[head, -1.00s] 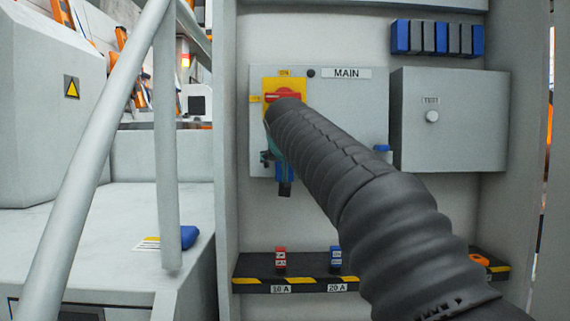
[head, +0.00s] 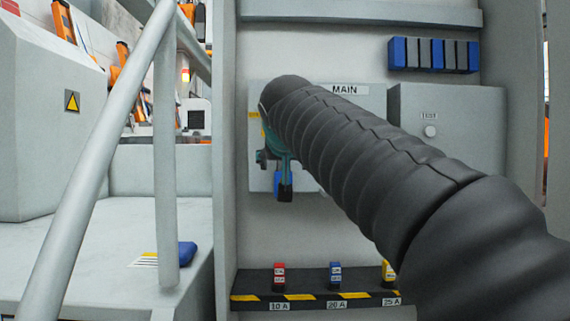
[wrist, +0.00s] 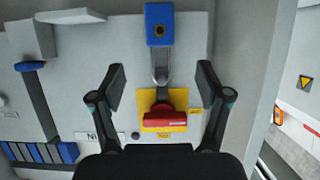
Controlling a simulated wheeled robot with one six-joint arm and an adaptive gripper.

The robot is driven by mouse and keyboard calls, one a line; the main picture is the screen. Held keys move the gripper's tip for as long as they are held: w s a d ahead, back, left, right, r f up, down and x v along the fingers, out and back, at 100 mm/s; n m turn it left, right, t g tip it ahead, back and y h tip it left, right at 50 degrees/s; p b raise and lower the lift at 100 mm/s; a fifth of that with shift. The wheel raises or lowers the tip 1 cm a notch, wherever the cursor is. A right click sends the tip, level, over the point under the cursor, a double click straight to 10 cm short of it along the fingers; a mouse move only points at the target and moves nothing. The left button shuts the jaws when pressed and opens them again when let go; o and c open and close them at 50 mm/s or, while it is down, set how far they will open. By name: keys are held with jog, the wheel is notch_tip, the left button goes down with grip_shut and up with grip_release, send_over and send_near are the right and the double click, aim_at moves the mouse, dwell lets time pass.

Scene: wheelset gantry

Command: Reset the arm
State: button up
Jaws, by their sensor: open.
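My gripper (wrist: 162,82) is open and empty in the wrist view, its fingers apart on either side of a padlock's shackle. The padlock (wrist: 159,22) has a blue body and a grey shackle that meets the yellow plate of the main switch. The red switch handle (wrist: 168,119) sits across its yellow plate (wrist: 149,101) between the fingers' bases. The wrist picture is upside down. In the head view my arm hides most of the switch; the padlock's blue body (head: 279,182) shows below the teal part of my gripper (head: 275,145).
A grey TEST box (head: 450,120) stands right of the MAIN panel (head: 372,100). A striped shelf (head: 310,297) below holds red (head: 279,277), blue (head: 335,275) and yellow (head: 388,271) fuses. A blue and grey block row (head: 434,55) is above. A handrail (head: 100,170) runs at left.

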jog(key=s+f+n+g, duration=0.2)
jog(key=s+f, duration=0.1)
jog(key=f, duration=0.7)
jog(key=s+f+n+g, duration=0.1)
jog(key=s+f+g, duration=0.15)
jog(key=f, duration=0.75)
jog(key=s+d+f+m+g, duration=0.1)
jog(key=s+d+f, duration=0.6)
jog(key=s+f, duration=0.4)
jog(key=s+d+f+m+g, duration=0.2)
jog(key=s+d+f, duration=0.4)
jog(key=s+f, duration=0.4)
jog(key=s, duration=0.4)
jog(key=shift+s+d+f, duration=0.35)
jog(key=shift+s+f, duration=0.05)
jog(key=shift+g, duration=0.25)
